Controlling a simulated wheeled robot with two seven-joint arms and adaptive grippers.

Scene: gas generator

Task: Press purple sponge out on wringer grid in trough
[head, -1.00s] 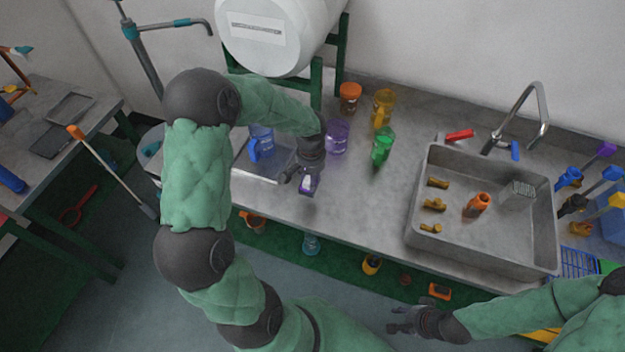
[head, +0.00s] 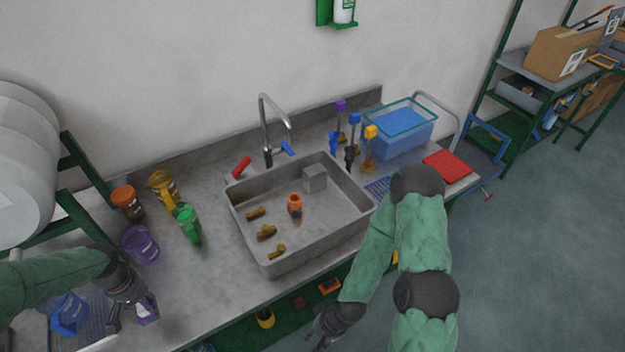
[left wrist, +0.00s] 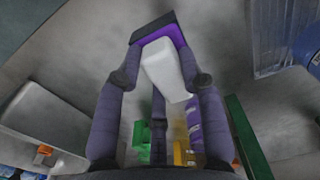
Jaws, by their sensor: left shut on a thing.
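A purple-and-white block (head: 147,308), which looks like the purple sponge, is in my left gripper (head: 131,307) at the lower left of the head view. In the left wrist view the fingers close around its white part (left wrist: 168,68), with its purple part (left wrist: 165,34) at the tips. The gripper is in front of the purple jug, beside a ribbed grey plate (head: 99,317); the plate also shows in the wrist view (left wrist: 283,38). I cannot tell if this plate is the wringer grid. The trough-like sink (head: 262,270) is further right. My right gripper (head: 321,328) is low before the bench.
Near my left gripper stand a blue jug (head: 68,314), a purple jug (head: 139,244) and a green jug (head: 187,226). Brass fittings (head: 266,232), an orange part (head: 295,205) and a grey block (head: 314,178) lie in the sink. Bare bench separates jugs and sink.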

